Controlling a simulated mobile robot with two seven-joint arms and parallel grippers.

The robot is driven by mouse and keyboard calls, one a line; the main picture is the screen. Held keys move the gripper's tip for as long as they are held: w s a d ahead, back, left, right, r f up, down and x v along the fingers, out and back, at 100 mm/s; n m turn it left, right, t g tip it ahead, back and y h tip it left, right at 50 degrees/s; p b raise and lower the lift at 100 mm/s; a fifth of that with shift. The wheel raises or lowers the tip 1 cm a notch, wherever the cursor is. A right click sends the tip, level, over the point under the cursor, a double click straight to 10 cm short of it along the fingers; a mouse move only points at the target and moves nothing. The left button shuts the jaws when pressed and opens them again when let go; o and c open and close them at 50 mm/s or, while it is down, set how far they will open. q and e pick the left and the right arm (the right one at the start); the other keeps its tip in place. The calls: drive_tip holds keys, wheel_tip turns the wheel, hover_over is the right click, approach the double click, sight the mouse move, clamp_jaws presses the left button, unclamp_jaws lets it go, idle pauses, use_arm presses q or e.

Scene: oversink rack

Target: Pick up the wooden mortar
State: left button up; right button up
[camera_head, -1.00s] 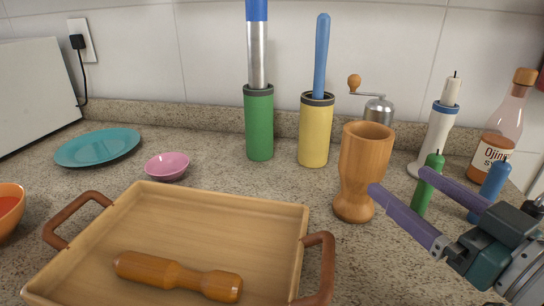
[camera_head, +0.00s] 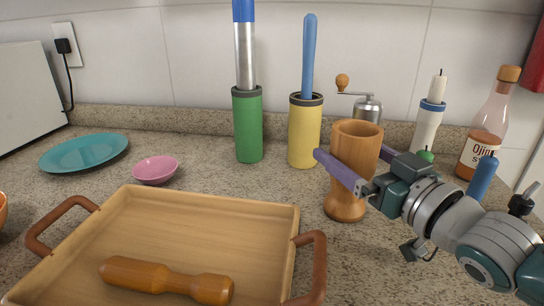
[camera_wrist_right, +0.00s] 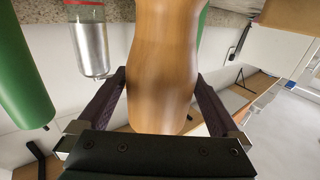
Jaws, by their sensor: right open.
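The wooden mortar (camera_head: 346,203) stands upright on the counter, to the right of the tray. My right gripper (camera_head: 352,162) is open around the mortar's upper part, with one finger in front of it and the other showing behind its right side. In the right wrist view, the mortar (camera_wrist_right: 165,60) fills the space between the two open fingers (camera_wrist_right: 163,100); I cannot tell whether they touch it. My left gripper is not in view.
A wooden tray (camera_head: 215,215) holds a wooden pestle (camera_head: 165,277). Green (camera_head: 248,125) and yellow (camera_head: 305,135) holders stand behind. A grinder (camera_head: 367,106), bottle (camera_head: 485,135) and blue candle (camera_head: 483,176) are near my right arm. A teal plate (camera_head: 85,153) and pink bowl (camera_head: 156,169) lie left.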

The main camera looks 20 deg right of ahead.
drive_tip(key=c, duration=1.4)
